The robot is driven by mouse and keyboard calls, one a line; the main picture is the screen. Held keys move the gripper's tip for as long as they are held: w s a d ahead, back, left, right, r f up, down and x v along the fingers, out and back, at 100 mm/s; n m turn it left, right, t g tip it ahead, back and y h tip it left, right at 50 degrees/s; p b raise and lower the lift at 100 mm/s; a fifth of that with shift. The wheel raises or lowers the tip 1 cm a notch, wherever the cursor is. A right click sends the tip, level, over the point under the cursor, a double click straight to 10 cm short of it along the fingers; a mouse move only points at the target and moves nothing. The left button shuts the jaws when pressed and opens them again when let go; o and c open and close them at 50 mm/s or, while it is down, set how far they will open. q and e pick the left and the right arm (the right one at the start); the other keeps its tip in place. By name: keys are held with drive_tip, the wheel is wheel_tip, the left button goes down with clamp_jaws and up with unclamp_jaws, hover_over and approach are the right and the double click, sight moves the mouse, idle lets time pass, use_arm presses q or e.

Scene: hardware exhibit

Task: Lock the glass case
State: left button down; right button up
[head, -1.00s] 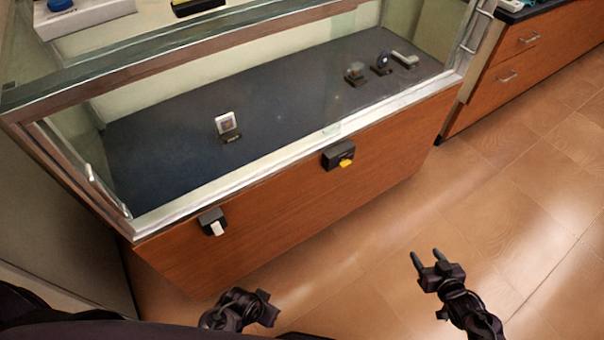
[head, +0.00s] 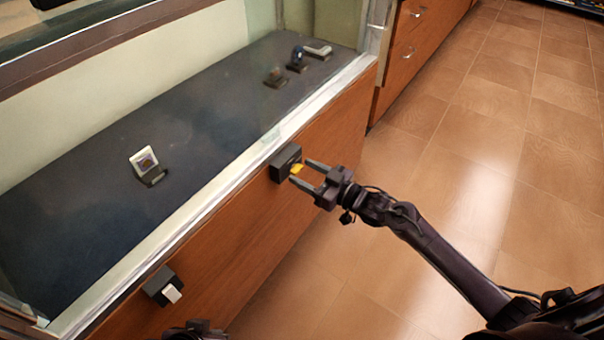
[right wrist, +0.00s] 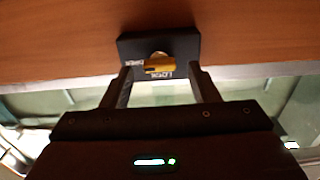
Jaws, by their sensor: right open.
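The glass case (head: 228,181) has a wooden front panel below a pale metal frame. A black lock block with a yellow key or knob (head: 297,169) sits on that panel. My right gripper (head: 299,173) is open, its two fingers reaching toward the yellow piece from the right. In the right wrist view the yellow piece (right wrist: 159,64) shows between the fingertips, on the black block (right wrist: 186,45) with partly readable lettering; I cannot tell whether the fingers touch it. My left gripper (head: 196,329) shows only partly at the bottom edge, and its fingers are not clear.
A second black block with a white piece (head: 171,293) is on the panel at lower left. Inside the case stand a small framed chip (head: 144,161) and several small exhibits (head: 298,60). Wooden drawers (head: 405,45) stand beyond. The tiled floor at right is open.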

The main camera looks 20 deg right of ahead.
drive_tip(key=shift+w+a, duration=0.4)
drive_tip(key=shift+w, duration=0.1)
drive_tip(key=c, duration=1)
